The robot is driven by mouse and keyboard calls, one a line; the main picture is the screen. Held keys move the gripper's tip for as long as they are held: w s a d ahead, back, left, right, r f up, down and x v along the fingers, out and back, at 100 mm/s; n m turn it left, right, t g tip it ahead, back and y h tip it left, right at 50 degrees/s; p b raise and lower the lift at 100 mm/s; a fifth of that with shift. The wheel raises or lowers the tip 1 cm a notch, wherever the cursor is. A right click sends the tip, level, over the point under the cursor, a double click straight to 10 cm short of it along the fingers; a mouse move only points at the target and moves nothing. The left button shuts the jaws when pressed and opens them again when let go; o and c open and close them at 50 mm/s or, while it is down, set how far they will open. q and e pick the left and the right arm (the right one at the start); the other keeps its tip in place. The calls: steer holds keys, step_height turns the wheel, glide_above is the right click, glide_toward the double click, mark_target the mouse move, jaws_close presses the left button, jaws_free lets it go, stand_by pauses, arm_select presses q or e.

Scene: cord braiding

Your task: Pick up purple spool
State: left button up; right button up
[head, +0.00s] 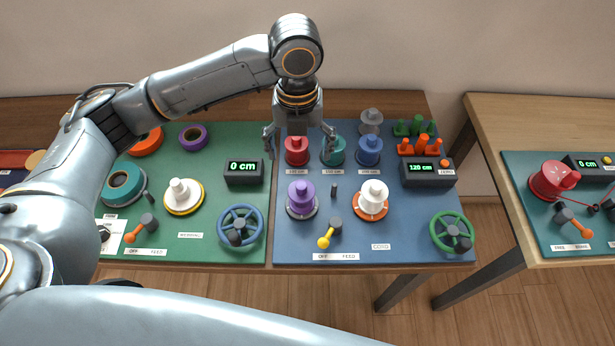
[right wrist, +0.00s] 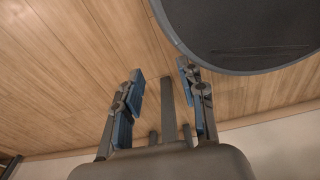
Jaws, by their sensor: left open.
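The purple spool (head: 301,194) stands upright on a round grey base on the blue mat, left of a white spool (head: 373,194). My left gripper (head: 299,147) points down with its fingers spread, behind the purple spool in the head view. A red spool (head: 296,153) shows between its fingers, and the left gripper holds nothing that I can see. My right gripper (right wrist: 162,90) shows in the right wrist view, with its blue-padded fingers apart and empty over wood floor.
Teal (head: 333,152) and blue (head: 369,152) spools stand right of the red one. A yellow-knobbed lever (head: 328,237), a blue handwheel (head: 240,229) and a green handwheel (head: 452,232) stand near the front. A dark round object (right wrist: 245,30) is close to my right gripper.

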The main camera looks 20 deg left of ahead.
mark_target(301, 185)
arm_select(q)
steer(key=f, duration=0.7)
steer(key=shift+s+f+p, duration=0.35)
steer(key=shift+f, duration=0.05)
steer(key=shift+w+f, duration=0.1)
steer(key=shift+f, duration=0.15)
steer(key=f, duration=0.2)
steer(key=f+p, duration=0.1)
steer(key=f, duration=0.1)
steer(key=shift+s+d+f, duration=0.15)
steer(key=shift+s+d, duration=0.05)
steer(key=shift+f, duration=0.3)
steer(key=shift+w+f, duration=0.1)
steer(key=shift+c, duration=0.2)
steer(key=c, duration=1.2)
arm_select(e)
steer(key=s+r, duration=0.2)
steer(key=shift+s, duration=0.4)
